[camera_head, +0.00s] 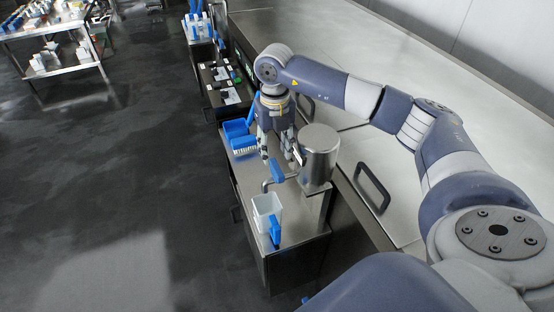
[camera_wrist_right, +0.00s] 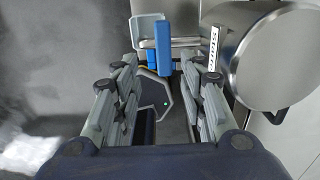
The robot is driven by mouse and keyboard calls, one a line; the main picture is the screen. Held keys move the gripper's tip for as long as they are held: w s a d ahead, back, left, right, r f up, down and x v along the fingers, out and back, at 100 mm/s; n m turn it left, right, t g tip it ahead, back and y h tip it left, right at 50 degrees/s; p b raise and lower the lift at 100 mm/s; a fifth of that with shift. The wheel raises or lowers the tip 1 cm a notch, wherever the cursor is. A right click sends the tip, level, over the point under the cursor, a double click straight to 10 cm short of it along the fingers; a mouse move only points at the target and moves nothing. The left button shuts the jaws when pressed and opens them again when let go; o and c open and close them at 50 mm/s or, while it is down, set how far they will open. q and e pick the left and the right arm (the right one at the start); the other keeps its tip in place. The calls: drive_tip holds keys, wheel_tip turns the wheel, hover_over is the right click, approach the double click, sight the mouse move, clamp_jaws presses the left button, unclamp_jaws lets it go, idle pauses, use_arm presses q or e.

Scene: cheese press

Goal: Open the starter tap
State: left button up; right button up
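The starter tap (camera_head: 267,185) is a bent metal spout with a blue lever (camera_head: 277,172), on the side of a shiny steel cylinder (camera_head: 320,150). The blue lever also shows in the right wrist view (camera_wrist_right: 163,47), beyond my fingertips. A label that appears to begin "Start" (camera_wrist_right: 214,48) is on the cylinder. My right gripper (camera_head: 279,158) points down just behind the lever, beside the cylinder. Contact with the lever cannot be made out. My left gripper is out of view.
A white jug (camera_head: 267,206) with a blue handle (camera_head: 275,232) stands on the cart near the spout. Blue bins (camera_head: 238,130) sit behind my gripper. A steel vat cover with a black handle (camera_head: 372,187) lies right of the cylinder. Dark floor is open at left.

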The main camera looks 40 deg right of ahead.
sight(276, 167)
drive_tip(key=f, duration=0.2)
drive_tip(key=f+p, duration=0.1)
drive_tip(key=shift+w+d+f, duration=0.15)
drive_tip(key=shift+d+f, duration=0.05)
drive_tip(key=shift+f, duration=0.15)
drive_tip(key=f, duration=0.2)
drive_tip(key=shift+w+d+f, duration=0.2)
drive_tip(key=shift+d+f, duration=0.1)
drive_tip(key=shift+s+f+p, duration=0.1)
drive_tip(key=shift+f+p, duration=0.25)
drive_tip(key=shift+a, duration=0.1)
drive_tip(key=shift+f, duration=0.1)
drive_tip(key=c, duration=0.9)
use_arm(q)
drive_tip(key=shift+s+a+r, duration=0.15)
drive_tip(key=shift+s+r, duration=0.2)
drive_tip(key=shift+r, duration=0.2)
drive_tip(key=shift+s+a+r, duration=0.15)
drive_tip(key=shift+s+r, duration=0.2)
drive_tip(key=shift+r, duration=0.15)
use_arm(e)
clamp_jaws()
